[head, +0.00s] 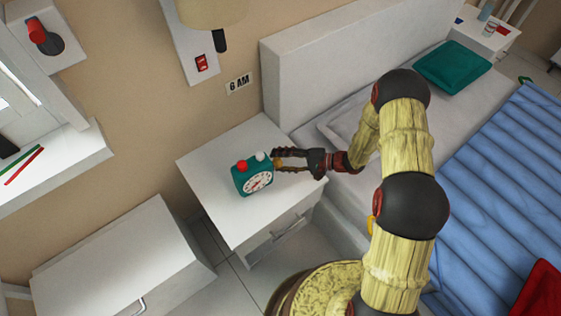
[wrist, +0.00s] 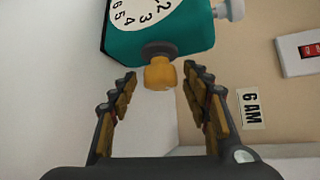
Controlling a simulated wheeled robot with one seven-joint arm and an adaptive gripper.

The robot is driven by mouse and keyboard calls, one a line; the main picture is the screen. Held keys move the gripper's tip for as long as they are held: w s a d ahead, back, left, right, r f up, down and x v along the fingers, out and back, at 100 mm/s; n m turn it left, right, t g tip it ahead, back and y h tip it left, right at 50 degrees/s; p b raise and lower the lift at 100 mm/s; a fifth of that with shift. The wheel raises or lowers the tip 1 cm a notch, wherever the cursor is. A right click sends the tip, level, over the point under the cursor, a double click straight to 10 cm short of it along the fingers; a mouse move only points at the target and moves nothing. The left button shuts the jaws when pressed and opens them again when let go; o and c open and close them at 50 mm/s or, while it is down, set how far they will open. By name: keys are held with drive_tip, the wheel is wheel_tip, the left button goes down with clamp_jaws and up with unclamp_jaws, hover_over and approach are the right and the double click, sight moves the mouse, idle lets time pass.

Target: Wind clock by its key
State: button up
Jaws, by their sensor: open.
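A teal alarm clock (head: 253,177) with a white dial, a red knob and a white knob on top stands on the white nightstand (head: 215,165). In the wrist view the clock (wrist: 165,45) is at the top, and its orange-yellow key (wrist: 160,74) sticks out of its side toward my gripper. My gripper (head: 277,160) is open beside the clock, at its right. In the wrist view the fingers of my gripper (wrist: 160,82) lie on either side of the key's end, with gaps visible on both sides. The clock's far side is hidden.
A "6 AM" sign (head: 239,83) and a red switch (head: 201,63) are on the wall behind. The bed (head: 325,55) with a blue blanket (head: 500,170) is at the right. A white cabinet (head: 125,265) stands at the lower left. The nightstand top around the clock is clear.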

drive_tip(key=c, duration=1.1)
drive_tip(key=shift+c, duration=0.4)
drive_tip(key=shift+p, duration=0.3)
drive_tip(key=m+g+h+p, duration=0.1)
drive_tip(key=p, duration=0.1)
drive_tip(key=h+p, duration=0.1)
drive_tip(key=shift+r+m+g+p, duration=0.25)
drive_tip(key=shift+m+g+p, duration=0.15)
drive_tip(key=m+g+h+p, duration=0.2)
drive_tip(key=g+p, duration=0.1)
drive_tip(key=p, duration=0.2)
drive_tip(key=m+g+h+p, duration=0.1)
drive_tip(key=m+g+h, duration=0.1)
drive_tip(key=shift+w+f+g+p, duration=0.1)
drive_tip(key=shift+f+g+p, duration=0.1)
drive_tip(key=shift+g+p, duration=0.2)
drive_tip(key=shift+f+m+g+h, duration=0.1)
drive_tip(key=shift+m+g+h, duration=0.4)
drive_tip(key=shift+g, duration=0.2)
drive_tip(key=shift+m+g+b, duration=0.4)
drive_tip(key=shift+g, duration=0.4)
